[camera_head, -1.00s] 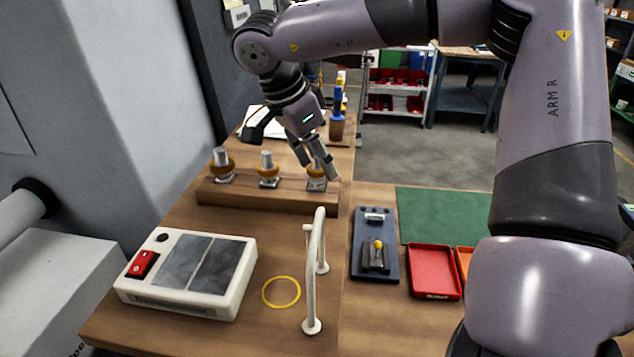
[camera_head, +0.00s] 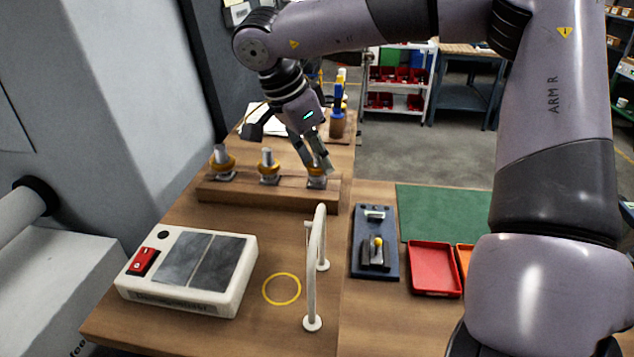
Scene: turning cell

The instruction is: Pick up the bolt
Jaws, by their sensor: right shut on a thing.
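My right gripper (camera_head: 317,168) points down at the rightmost of three upright pieces in the wooden rack. The middle piece (camera_head: 268,166) and left piece (camera_head: 222,162) look alike, each with a grey cylinder above an orange collar. I cannot tell for sure which thing is the bolt. My left gripper is not in view.
The wooden rack (camera_head: 245,194) sits on the table. In front are a white box with dark panels (camera_head: 180,304), a yellow ring (camera_head: 282,289) and a white arched rail (camera_head: 317,275). A dark blue fixture (camera_head: 363,268), red tray (camera_head: 434,271) and green mat (camera_head: 445,212) lie right.

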